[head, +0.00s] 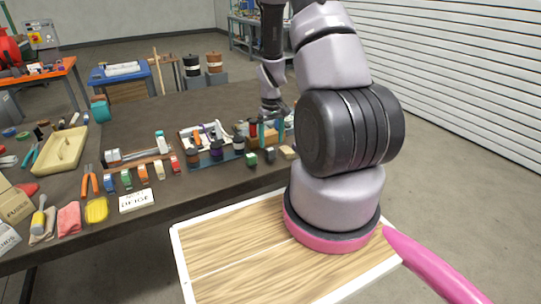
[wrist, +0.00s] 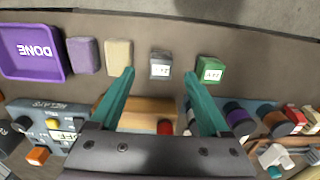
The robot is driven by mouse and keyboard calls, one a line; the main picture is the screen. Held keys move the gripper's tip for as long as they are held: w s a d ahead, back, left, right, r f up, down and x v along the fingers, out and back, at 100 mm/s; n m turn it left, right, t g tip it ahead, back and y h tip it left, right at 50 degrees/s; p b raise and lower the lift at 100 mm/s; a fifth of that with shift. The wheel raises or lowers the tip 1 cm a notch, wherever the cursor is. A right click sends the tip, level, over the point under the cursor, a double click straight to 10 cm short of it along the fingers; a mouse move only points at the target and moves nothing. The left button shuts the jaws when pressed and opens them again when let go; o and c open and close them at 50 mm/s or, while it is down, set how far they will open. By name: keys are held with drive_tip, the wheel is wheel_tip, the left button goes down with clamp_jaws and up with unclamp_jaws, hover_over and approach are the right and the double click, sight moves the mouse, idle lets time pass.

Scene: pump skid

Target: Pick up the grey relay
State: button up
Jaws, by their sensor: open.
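The grey relay (wrist: 160,65) is a small block with a white label, lying on the dark table in the wrist view. In the head view it is the small dark grey block (head: 270,155) near the table's front edge, right of the green relay (head: 251,158). My gripper (wrist: 159,76) has two teal fingers, spread apart with nothing between them. In the wrist view the relay lies just past the fingertips, roughly centred between them. My gripper also shows in the head view (head: 271,132), above the table behind the relay.
The green relay (wrist: 210,70) lies close right of the grey one in the wrist view. A beige block (wrist: 119,57), a greyish purple block (wrist: 85,54) and a purple DONE tray (wrist: 63,65) are to the left. A wooden block (wrist: 150,109) lies beneath my gripper.

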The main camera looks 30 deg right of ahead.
sight(270, 149)
drive_tip(key=f, duration=0.5)
drive_tip(key=shift+w+a+f, duration=0.1)
drive_tip(key=shift+w+f, duration=0.15)
drive_tip(key=shift+f, duration=0.15)
clamp_jaws()
